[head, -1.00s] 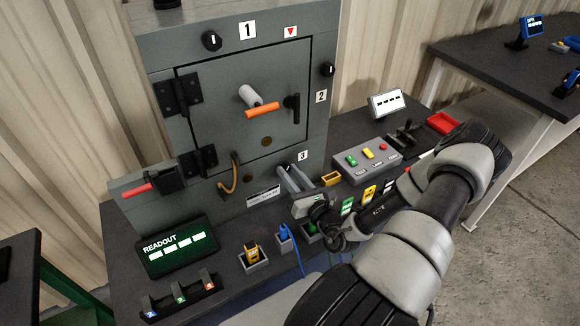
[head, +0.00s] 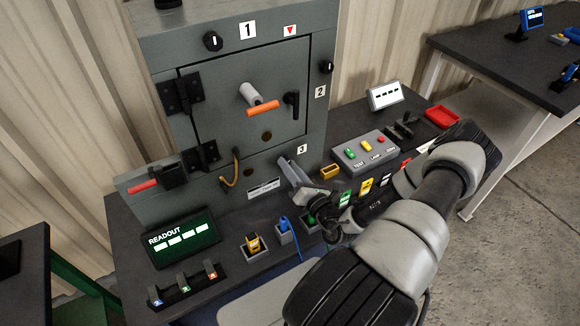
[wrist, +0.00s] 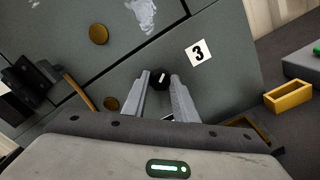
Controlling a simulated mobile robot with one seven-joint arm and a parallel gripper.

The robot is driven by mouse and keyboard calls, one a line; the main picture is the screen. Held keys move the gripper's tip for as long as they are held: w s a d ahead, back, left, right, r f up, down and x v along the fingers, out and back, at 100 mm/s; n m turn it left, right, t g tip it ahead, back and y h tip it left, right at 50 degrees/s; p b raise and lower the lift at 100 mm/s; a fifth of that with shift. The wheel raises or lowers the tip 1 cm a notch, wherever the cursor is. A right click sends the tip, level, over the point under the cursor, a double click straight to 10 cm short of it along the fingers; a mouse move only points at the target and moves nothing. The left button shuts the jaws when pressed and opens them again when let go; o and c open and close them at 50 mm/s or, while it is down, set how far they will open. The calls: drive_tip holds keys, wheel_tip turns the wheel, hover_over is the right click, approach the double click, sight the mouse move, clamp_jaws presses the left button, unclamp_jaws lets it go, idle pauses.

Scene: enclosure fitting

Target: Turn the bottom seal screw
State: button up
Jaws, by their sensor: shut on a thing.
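The bottom seal screw is a black round knob (wrist: 159,78) with a white slot mark, low on the grey cabinet beside the label 3 (wrist: 198,53) in the wrist view. My gripper (wrist: 160,84) has its two grey fingers on either side of the knob, shut on it. In the head view my gripper (head: 291,170) reaches the lower right of the cabinet front, just below label 3 (head: 302,149). The knob itself is hidden behind the fingers there. The white mark on the knob stands nearly upright, leaning slightly right, in the wrist view.
The grey cabinet (head: 225,100) has an orange-handled lever (head: 262,108) on its door. A yellow bin (wrist: 289,95) stands right of my gripper. A button box (head: 366,152) and a readout display (head: 180,244) stand on the bench.

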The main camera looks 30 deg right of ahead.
drive_tip(key=shift+f, duration=0.1)
drive_tip(key=o, duration=1)
drive_tip(key=shift+o, duration=0.2)
drive_tip(key=s, duration=1.7)
drive_tip(key=shift+s, duration=0.25)
